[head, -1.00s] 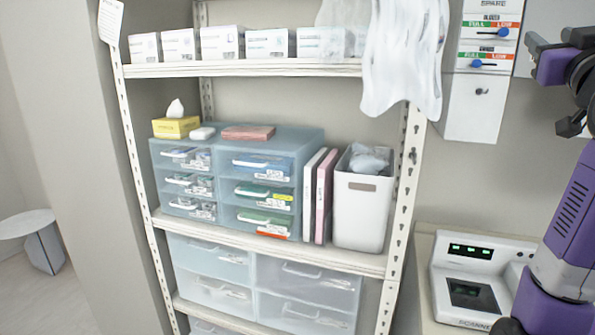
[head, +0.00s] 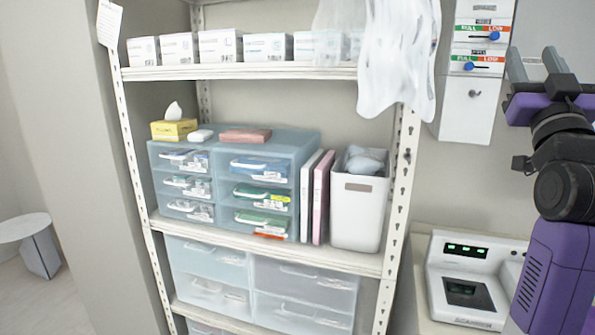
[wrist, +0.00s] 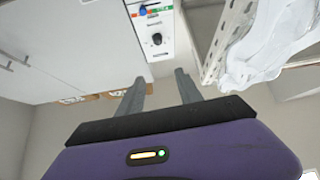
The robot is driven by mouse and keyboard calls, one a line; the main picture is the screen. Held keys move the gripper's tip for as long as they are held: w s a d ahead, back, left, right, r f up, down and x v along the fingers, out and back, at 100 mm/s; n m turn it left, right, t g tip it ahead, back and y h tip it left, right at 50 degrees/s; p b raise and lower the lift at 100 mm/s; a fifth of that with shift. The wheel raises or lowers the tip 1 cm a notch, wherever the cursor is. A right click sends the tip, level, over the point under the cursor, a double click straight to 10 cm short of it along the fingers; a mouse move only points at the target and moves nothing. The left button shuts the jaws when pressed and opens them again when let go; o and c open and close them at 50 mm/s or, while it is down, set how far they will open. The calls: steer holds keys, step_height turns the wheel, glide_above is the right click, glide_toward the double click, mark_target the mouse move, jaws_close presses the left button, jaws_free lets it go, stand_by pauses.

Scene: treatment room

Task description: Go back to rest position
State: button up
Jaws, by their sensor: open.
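My gripper (head: 535,65) is at the right edge of the head view, raised in front of the wall, with its two grey fingers pointing up. In the wrist view my gripper (wrist: 160,85) shows its fingers spread apart with nothing between them. The purple arm runs down below it along the right side of the head view. The gripper touches nothing that I can see.
A white shelf rack (head: 215,72) holds boxes, drawer units (head: 230,175), folders and a white bin (head: 355,215). A white plastic sheet (head: 395,60) hangs at its upper right. A scanner (head: 465,280) sits on a counter beside my arm. A wall panel (head: 475,90) is left of the gripper.

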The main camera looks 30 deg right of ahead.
steer(key=w+a+f+n+t+y, duration=0.1)
steer(key=a+f+y, duration=0.2)
steer(key=a+f, duration=0.6)
steer(key=a+f+n+t+y, duration=0.1)
steer(key=a+f+n+y, duration=0.3)
steer(key=f, duration=0.9)
steer(key=w+a+f+m+t+y, duration=0.1)
steer(key=a+f+y, duration=0.1)
steer(key=a+f, duration=0.8)
steer(key=s+a+f+n+g+y+b, duration=0.1)
steer(key=s+a+f+n+g+y, duration=0.1)
steer(key=s+a+f+y, duration=0.3)
steer(key=s+a+f+n+g+y+b, duration=0.1)
steer(key=s+a+f+n+g+y, duration=0.1)
steer(key=s+a+f, duration=1)
steer(key=s+f+g+y, duration=0.1)
steer(key=s+f+y, duration=0.1)
steer(key=s+f, duration=0.4)
steer(key=shift+a+f+n+g+y, duration=0.25)
steer(key=shift+a+n+g+y, duration=0.15)
steer(key=shift+d, duration=0.1)
